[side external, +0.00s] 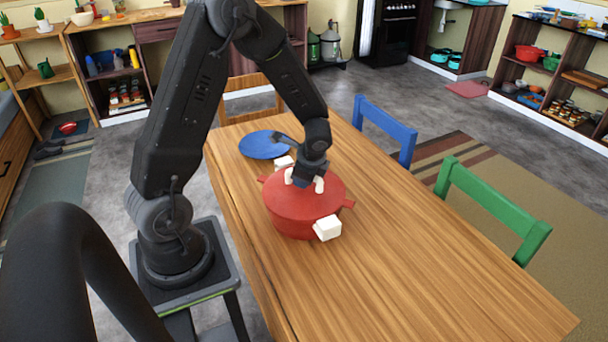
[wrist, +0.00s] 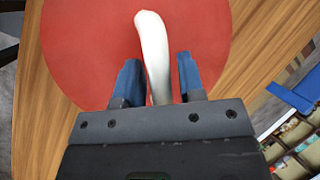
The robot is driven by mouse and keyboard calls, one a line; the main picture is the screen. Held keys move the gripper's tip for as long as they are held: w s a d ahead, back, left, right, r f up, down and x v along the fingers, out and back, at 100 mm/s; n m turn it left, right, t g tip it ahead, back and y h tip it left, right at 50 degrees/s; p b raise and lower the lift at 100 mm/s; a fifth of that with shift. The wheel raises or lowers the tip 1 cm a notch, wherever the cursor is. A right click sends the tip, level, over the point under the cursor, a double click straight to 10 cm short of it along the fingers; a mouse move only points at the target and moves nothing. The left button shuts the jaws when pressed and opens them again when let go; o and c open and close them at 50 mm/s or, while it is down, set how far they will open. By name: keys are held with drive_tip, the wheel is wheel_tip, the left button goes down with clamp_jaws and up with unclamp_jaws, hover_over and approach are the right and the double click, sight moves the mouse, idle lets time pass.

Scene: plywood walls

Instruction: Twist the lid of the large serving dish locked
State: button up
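The large red serving dish (side external: 288,228) stands on the wooden table with its round red lid (side external: 285,208) on top. White blocks (side external: 327,228) stick out from its near right and far sides. Small red tabs (side external: 347,203) stick out at the lid's rim, turned away from the white blocks. My gripper (wrist: 160,80) is over the lid, with its blue fingers open on either side of the lid's curved white handle (wrist: 153,45). Narrow gaps show between handle and fingers. In the side view the gripper partly hides the handle.
A blue plate (side external: 262,146) lies on the table (side external: 400,275) behind the dish. A blue chair (side external: 385,130) and a green chair (side external: 490,205) stand along the right edge. The table's near right part is clear.

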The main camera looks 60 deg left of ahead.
clamp_jaws()
drive_tip(key=shift+m+t, duration=0.6)
drive_tip(key=shift+m, duration=0.8)
drive_tip(key=shift+m+t, duration=0.4)
drive_tip(key=shift+m, duration=0.7)
drive_tip(key=shift+m+h, duration=0.3)
drive_tip(key=shift+m+t+h, duration=0.3)
drive_tip(key=shift+m+t, duration=0.3)
drive_tip(key=shift+m, duration=0.8)
